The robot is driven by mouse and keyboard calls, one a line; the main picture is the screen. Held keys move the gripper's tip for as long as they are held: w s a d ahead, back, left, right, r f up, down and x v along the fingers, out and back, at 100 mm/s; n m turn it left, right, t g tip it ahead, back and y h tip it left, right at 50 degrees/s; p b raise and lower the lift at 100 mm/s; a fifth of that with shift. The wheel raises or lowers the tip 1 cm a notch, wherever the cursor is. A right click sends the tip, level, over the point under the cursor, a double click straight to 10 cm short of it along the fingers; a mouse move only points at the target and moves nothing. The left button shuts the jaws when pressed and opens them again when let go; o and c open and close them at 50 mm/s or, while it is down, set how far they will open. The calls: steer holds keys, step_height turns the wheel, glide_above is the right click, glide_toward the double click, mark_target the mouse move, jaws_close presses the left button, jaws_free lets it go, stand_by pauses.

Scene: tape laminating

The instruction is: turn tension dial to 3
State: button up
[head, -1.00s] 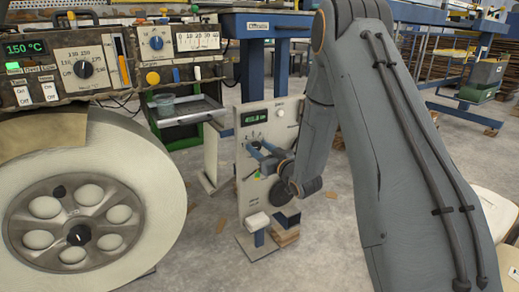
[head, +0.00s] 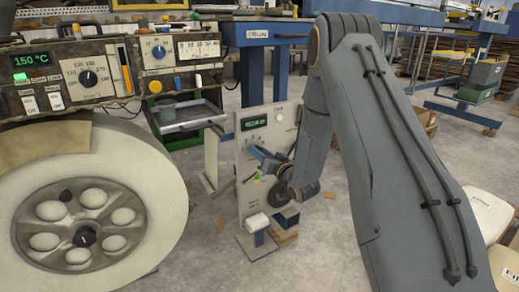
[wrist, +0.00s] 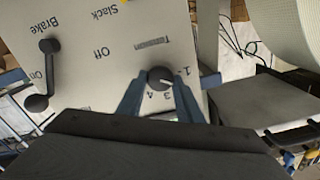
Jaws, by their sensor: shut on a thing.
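The tension dial (wrist: 160,76) is a small dark round knob with a white pointer line, on a pale panel in the wrist view. The word Tension stands beside it, with 1, 3 and 4 printed around it. The pointer is aimed right and slightly down, just past 1 towards the side where a finger covers the print. My gripper (wrist: 161,86) has its blue fingers on both sides of the knob and is shut on it. In the head view my gripper (head: 260,158) is at the front of the upright panel (head: 247,140); the dial is hidden there.
A brake lever (wrist: 42,75) stands on the same panel, left of the dial in the wrist view. In the head view a large white roll (head: 150,180) and a control box (head: 80,75) stand at the left.

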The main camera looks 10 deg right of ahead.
steer(key=m+p, duration=0.2)
steer(key=m, duration=0.3)
steer(key=m+p, duration=0.3)
steer(key=m, duration=0.3)
steer(key=shift+d+f, duration=0.15)
steer(key=shift+f, duration=0.05)
stand_by(0.4)
steer(key=o, duration=1)
steer(key=shift+s, duration=0.1)
steer(key=p+v, duration=0.1)
steer(key=v, duration=0.6)
steer(key=shift+s+d, duration=0.1)
steer(key=shift+s, duration=0.2)
